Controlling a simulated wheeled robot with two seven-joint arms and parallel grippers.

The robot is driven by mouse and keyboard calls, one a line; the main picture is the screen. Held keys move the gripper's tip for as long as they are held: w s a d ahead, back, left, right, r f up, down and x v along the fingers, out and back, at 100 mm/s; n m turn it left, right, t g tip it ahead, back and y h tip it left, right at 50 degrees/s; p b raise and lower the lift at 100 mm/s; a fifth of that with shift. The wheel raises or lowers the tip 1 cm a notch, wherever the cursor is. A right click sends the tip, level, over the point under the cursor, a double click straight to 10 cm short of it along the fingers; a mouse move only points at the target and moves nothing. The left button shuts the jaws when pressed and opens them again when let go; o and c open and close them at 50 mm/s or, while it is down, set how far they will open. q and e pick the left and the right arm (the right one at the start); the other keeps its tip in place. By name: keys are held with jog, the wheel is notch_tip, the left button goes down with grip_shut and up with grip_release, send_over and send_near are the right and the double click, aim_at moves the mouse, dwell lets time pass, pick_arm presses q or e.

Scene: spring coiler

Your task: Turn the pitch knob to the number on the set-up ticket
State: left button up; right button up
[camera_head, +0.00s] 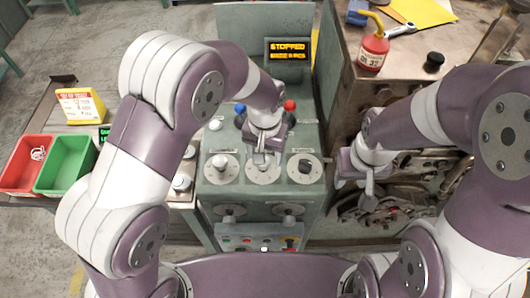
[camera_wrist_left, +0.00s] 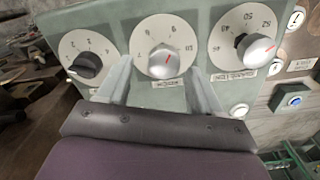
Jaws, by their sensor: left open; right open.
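The set-up ticket (camera_head: 80,106) is a yellow card with a white sheet at the left; its writing is too small to read. The control panel carries three dials. In the left wrist view, the middle dial's silver knob (camera_wrist_left: 164,62) has a red pointer line and shows between my left gripper's spread fingers. A black knob (camera_wrist_left: 87,65) and another silver knob (camera_wrist_left: 256,49) flank it. The labels are too blurred or inverted to name the pitch knob surely. My left gripper (camera_head: 262,157) is open over the middle dial; contact cannot be told. My right gripper (camera_head: 368,193) is open and empty, right of the panel.
A display (camera_head: 288,50) reads STOPPED. Red (camera_head: 22,165) and green (camera_head: 66,165) bins stand at the left. A red oil can (camera_head: 373,52) stands at the upper right. Blue (camera_head: 240,108) and red (camera_head: 290,105) knobs rise behind the dials.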

pick_arm(q)
jog(key=shift+a+f, duration=0.1)
jog(key=shift+f, duration=0.4)
jog(key=shift+s+a+f, duration=0.2)
jog(key=shift+a+f, duration=0.1)
jog(key=shift+a, duration=0.05)
jog(key=shift+d, duration=0.1)
pick_arm(e)
jog(key=shift+s+a+r, duration=0.15)
jog(key=shift+a+r, duration=0.1)
jog(key=shift+a, duration=0.05)
pick_arm(q)
jog(key=shift+w+d, duration=0.1)
jog(key=c, duration=1.1)
jog(key=shift+o, duration=0.2)
